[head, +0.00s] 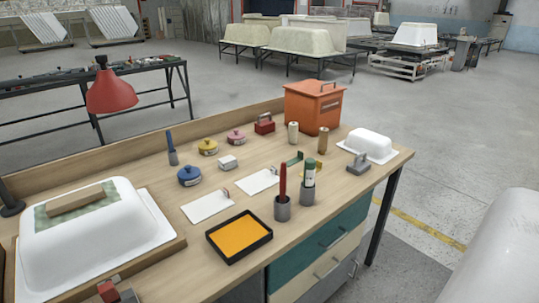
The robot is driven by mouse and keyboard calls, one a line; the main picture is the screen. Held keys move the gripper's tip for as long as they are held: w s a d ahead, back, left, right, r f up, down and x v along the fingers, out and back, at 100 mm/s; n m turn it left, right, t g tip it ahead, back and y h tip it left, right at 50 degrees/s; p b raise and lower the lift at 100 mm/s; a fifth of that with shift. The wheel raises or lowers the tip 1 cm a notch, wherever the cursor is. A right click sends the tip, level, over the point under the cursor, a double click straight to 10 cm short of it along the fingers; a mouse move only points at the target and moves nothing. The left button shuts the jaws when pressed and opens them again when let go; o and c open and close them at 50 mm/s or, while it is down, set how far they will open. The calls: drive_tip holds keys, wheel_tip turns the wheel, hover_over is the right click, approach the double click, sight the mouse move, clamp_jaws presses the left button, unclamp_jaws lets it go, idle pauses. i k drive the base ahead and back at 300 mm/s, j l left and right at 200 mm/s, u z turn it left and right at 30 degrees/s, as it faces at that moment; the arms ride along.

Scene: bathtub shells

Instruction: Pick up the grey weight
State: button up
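The grey weight (357,164), a small block with a handle on top, stands upright near the right end of the wooden workbench (305,214). It is in front of a small white tub model (372,143), with a small gap or contact that I cannot tell apart. A dark red block with a handle (265,124) stands farther back, left of an orange box (313,105). My gripper is not in view.
Left of the grey weight stand a brown cylinder (323,140) and grey cups holding a green-and-white tube (308,180) and a red stick (282,190). A black tray with orange content (239,239) lies in front. A large white shape (495,250) fills the lower right.

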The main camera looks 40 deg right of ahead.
sight(359, 166)
drive_tip(key=z, duration=1.75)
